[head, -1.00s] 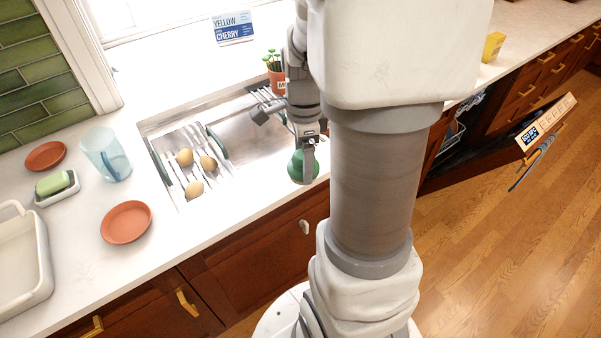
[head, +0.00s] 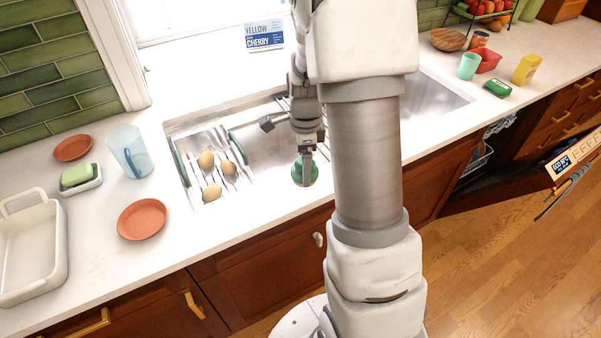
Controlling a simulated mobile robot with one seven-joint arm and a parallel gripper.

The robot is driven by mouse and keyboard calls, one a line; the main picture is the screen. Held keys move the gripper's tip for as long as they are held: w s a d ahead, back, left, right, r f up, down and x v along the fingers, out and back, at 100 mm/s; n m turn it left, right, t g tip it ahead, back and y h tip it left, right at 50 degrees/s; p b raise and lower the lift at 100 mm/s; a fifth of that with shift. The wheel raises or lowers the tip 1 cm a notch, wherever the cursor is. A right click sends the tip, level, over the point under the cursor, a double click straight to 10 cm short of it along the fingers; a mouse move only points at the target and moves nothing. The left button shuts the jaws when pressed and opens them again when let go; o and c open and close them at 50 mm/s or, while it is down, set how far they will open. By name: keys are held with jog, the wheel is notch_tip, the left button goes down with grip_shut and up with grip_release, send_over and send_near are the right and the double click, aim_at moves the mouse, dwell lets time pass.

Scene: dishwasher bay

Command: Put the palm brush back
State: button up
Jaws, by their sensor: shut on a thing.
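My gripper (head: 307,156) points down over the front part of the sink (head: 262,158), to the right of the drying rack. It is shut on the palm brush, a round green thing (head: 300,178) just below the fingers. The fingers cover part of the brush, and its underside is hidden. I cannot tell how far it is above the sink's front rim. Two empty terracotta saucers lie on the left counter, a nearer one (head: 142,219) and a farther one (head: 73,148).
A rack with potatoes (head: 211,193) fills the sink's left end. Left stand a translucent blue cup (head: 130,152), green soap (head: 76,175) on a dish, and a white tub (head: 30,255). A sign (head: 264,36) is behind. The dishwasher door (head: 520,182) hangs open at right.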

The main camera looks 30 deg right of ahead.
aim_at(301, 175)
jog(key=shift+w+a+f, duration=0.1)
jog(key=shift+w+f, duration=0.3)
jog(key=shift+w, duration=0.3)
jog(key=shift+f, duration=2.05)
jog(key=shift+f, duration=0.25)
jog(key=o, duration=0.9)
jog(key=shift+r, duration=0.1)
jog(key=shift+o, duration=0.2)
jog(key=shift+r, duration=0.1)
